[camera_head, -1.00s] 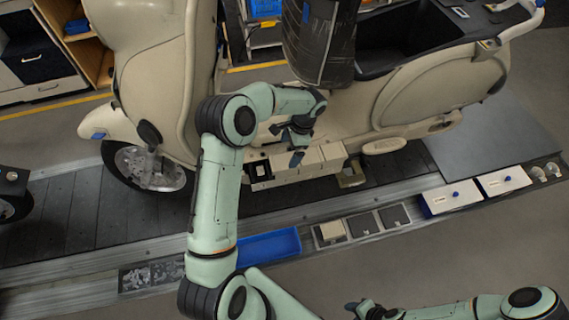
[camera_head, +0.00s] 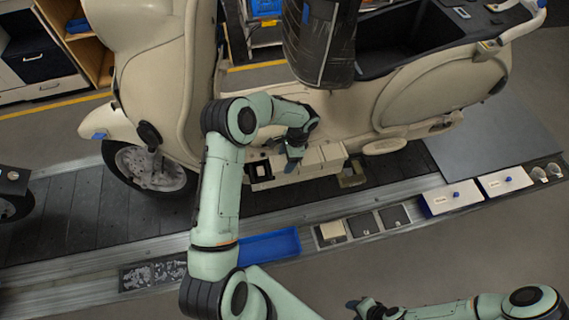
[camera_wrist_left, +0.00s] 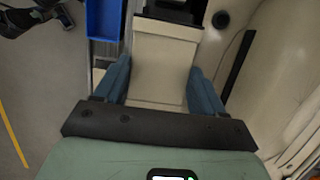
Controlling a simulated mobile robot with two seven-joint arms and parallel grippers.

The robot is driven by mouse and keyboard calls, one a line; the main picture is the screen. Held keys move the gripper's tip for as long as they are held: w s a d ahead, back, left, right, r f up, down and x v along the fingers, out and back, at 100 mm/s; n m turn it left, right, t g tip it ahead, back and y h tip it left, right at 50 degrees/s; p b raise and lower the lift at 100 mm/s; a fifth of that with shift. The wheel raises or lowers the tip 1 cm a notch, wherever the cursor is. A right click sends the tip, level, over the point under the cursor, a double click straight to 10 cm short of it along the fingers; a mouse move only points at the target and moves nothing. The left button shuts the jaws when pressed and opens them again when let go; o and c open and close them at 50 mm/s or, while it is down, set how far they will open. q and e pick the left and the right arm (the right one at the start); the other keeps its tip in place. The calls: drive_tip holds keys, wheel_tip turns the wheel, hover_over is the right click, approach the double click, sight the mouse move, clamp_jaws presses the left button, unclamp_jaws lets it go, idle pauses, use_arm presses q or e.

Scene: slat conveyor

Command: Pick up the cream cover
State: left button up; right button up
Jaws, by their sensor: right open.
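My left gripper (camera_head: 293,160) is low at the scooter's footboard, over a cream boxy part (camera_head: 322,156) beside the scooter body. In the left wrist view, the two blue fingers of my left gripper (camera_wrist_left: 162,75) stand apart, one on each side of a cream block (camera_wrist_left: 160,62). I cannot tell if they press on it. A small cream piece (camera_head: 332,230) lies in a floor tray compartment; I cannot tell which cream part is the cover. My right gripper (camera_head: 364,308) is open and empty at the bottom edge of the head view.
The cream scooter (camera_head: 430,95) stands on the slat conveyor (camera_head: 75,210). A blue tray (camera_head: 270,246) and dark compartments (camera_head: 395,216) line the near edge. Two white boxes (camera_head: 452,198) stand at right. A black wrapped column (camera_head: 320,45) hangs above the scooter.

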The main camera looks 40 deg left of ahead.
use_arm(q)
drive_tip(key=shift+c, duration=1.1)
drive_tip(key=shift+r, duration=0.1)
drive_tip(key=shift+r, duration=0.15)
wheel_tip(320, 180, up, 20)
drive_tip(key=shift+f+p, duration=0.2)
drive_tip(key=shift+p, duration=0.25)
use_arm(e)
drive_tip(key=shift+w+r, duration=0.6)
drive_tip(key=shift+w, duration=0.1)
